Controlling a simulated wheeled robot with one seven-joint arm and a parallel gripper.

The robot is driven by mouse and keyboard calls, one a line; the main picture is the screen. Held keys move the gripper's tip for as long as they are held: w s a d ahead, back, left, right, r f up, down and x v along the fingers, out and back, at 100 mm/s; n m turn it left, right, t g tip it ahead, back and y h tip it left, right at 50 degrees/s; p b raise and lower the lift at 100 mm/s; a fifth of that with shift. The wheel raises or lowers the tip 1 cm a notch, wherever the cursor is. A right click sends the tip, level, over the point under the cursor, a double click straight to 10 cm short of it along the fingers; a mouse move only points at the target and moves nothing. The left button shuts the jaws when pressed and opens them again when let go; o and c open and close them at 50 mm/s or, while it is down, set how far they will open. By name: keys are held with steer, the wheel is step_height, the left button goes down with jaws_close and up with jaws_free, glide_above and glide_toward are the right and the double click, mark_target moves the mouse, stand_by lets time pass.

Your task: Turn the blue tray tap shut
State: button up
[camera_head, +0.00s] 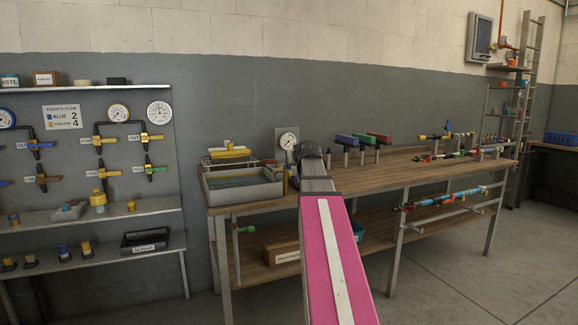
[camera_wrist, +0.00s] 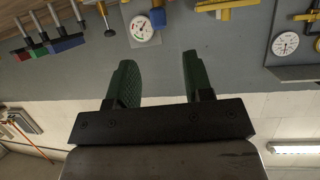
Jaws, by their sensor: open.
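A grey tray (camera_head: 246,193) stands on the left end of the wooden bench. A round gauge (camera_head: 288,141) is on a plate on the wall behind it, and also shows in the wrist view (camera_wrist: 142,28). A small blue part (camera_wrist: 157,17) is beside the gauge in the wrist view, with yellow parts to its right; I cannot tell for certain that it is the tray tap or how its handle is turned. My gripper (camera_wrist: 154,72) is open, with its dark green fingers apart and nothing between them.
Blue, green and red handles (camera_head: 362,138) stand on posts right of my arm. Coloured pipe fittings (camera_head: 447,137) lie along the bench's right part. A wall shelf with taps and gauges (camera_head: 119,112) is at left. Open floor (camera_head: 450,275) lies at front right.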

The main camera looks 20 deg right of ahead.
steer(key=x, duration=0.9)
steer(key=shift+w+f, duration=0.15)
jaws_close()
